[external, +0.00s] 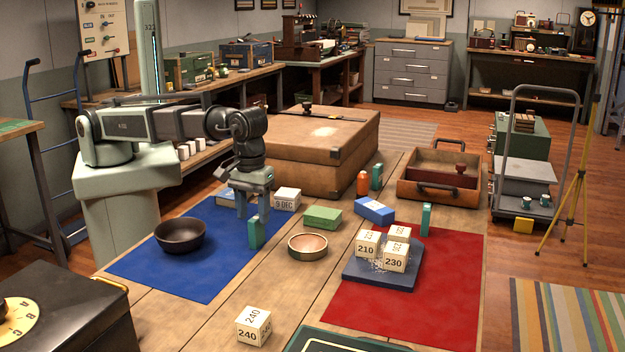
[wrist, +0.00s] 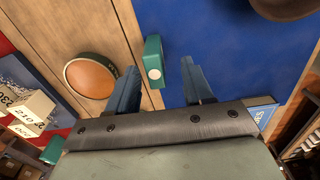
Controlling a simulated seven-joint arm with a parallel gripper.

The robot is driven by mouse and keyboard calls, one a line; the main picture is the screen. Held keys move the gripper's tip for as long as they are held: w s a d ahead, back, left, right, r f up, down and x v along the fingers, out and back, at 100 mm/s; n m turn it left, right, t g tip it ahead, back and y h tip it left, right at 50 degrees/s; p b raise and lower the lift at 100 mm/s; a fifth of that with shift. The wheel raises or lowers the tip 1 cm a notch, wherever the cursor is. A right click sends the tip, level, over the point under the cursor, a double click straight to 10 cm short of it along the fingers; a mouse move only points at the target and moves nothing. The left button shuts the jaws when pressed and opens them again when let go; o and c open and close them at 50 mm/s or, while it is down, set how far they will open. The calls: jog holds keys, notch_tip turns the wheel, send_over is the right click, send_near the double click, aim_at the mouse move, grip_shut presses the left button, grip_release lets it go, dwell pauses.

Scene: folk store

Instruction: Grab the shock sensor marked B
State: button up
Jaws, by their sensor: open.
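My gripper (external: 252,210) is open and points down over the blue mat (external: 205,278). An upright teal block (external: 255,233) with a pale round spot stands at the mat's right edge, just below my fingertips. In the wrist view the fingers (wrist: 160,86) are spread, and the teal block (wrist: 153,62) shows between and slightly beyond them, not visibly gripped. Two similar teal blocks stand elsewhere, one (external: 377,176) near the large case and one (external: 426,219) at the red mat's edge. I cannot read a letter B on any of them, so I cannot tell which is the sensor marked B.
A dark bowl (external: 180,236) stands left on the blue mat. A copper-coloured bowl (external: 308,246) and a green box (external: 322,218) lie to the right. Numbered cubes sit on a dark blue pad (external: 381,275) on the red mat (external: 440,300). A large brown case (external: 320,150) stands behind.

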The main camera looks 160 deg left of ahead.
aim_at(256, 217)
jog(key=shift+w+a+f, duration=0.1)
jog(key=shift+a+f, duration=0.05)
jog(key=shift+f, duration=1.05)
jog(key=shift+w+a+f, duration=0.1)
jog(key=shift+f, duration=1.05)
grip_shut()
